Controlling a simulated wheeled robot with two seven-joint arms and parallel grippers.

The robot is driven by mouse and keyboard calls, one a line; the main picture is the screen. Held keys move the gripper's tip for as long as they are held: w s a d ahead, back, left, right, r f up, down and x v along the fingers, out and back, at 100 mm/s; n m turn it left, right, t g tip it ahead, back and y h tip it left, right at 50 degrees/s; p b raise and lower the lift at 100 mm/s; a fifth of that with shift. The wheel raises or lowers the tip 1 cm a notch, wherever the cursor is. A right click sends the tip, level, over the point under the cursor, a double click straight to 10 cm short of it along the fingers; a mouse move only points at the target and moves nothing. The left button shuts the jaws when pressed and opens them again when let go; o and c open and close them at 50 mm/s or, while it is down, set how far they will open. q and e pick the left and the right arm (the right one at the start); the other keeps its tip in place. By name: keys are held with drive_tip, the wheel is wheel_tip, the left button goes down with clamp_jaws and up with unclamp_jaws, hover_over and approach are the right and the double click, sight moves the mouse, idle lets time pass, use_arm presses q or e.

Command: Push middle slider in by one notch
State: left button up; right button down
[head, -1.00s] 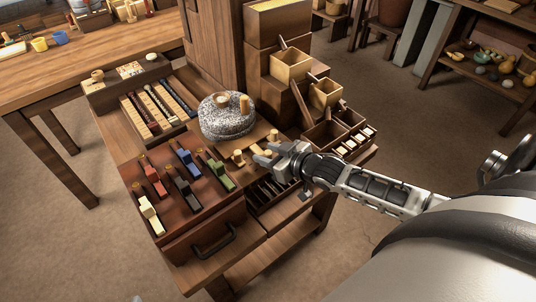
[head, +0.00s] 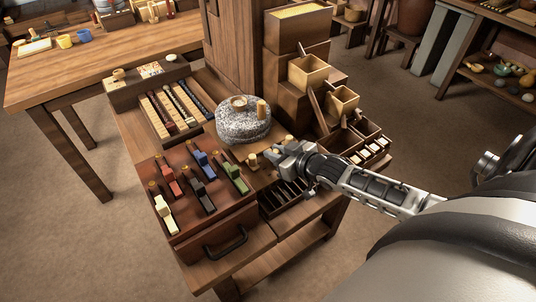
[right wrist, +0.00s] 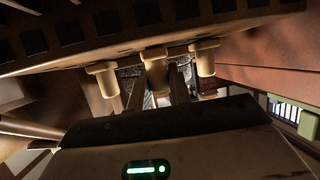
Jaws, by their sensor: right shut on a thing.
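Three pale round knobs of sliders stick out in a row at the front of the wooden stand by the quern. In the right wrist view the left knob (right wrist: 105,77) and right knob (right wrist: 205,60) flank the middle slider's knob (right wrist: 157,72). My right gripper (head: 274,156) is at this row, with its fingers on either side of the middle knob, shut on it. In the head view one outer knob (head: 252,160) shows left of the gripper; the middle knob is mostly hidden by the fingers. My left gripper is not in view.
A grey stone quern (head: 243,122) stands just behind the knobs. A red-brown box with several coloured sliders (head: 180,235) is at the left. A compartment tray (head: 285,197) lies below the gripper, and wooden bins (head: 308,72) stand behind at the right.

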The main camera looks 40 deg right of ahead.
drive_tip(key=shift+s, duration=0.2)
drive_tip(key=c, duration=1.3)
unclamp_jaws()
drive_tip(key=shift+c, duration=0.2)
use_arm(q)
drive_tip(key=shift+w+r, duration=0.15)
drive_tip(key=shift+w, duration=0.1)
use_arm(e)
drive_tip(key=shift+o, duration=0.2)
drive_tip(key=shift+s+r, duration=0.1)
drive_tip(key=shift+s, duration=0.2)
use_arm(q)
drive_tip(key=p, duration=0.3)
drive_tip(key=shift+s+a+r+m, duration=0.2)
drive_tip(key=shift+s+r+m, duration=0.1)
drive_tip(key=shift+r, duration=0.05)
use_arm(e)
drive_tip(key=v, duration=1.5)
drive_tip(key=shift+s, duration=0.15)
